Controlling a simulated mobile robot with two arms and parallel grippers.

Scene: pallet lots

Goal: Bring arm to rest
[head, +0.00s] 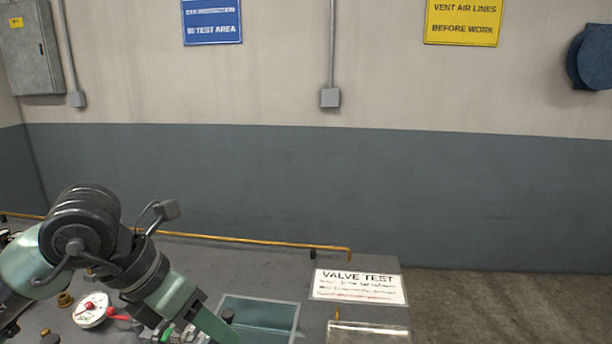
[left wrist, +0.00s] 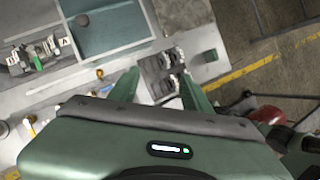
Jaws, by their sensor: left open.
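My left arm reaches in from the left in the head view, bent over the bench (head: 225,258). My left gripper (head: 205,328) is at the bottom edge there, partly cut off, with one green finger showing near the blue-grey tray (head: 262,312). In the left wrist view the two green fingers of my left gripper (left wrist: 163,90) stand apart. A dark block with small metal parts (left wrist: 160,66) shows between and beyond them; I cannot tell how far below it is. My right gripper is in neither view.
A round white gauge (head: 91,312) with red parts and brass fittings lie left on the bench. A "VALVE TEST" card (head: 358,287) lies at the right. A brass pipe (head: 250,241) runs along the back edge. Floor (head: 490,305) is open to the right.

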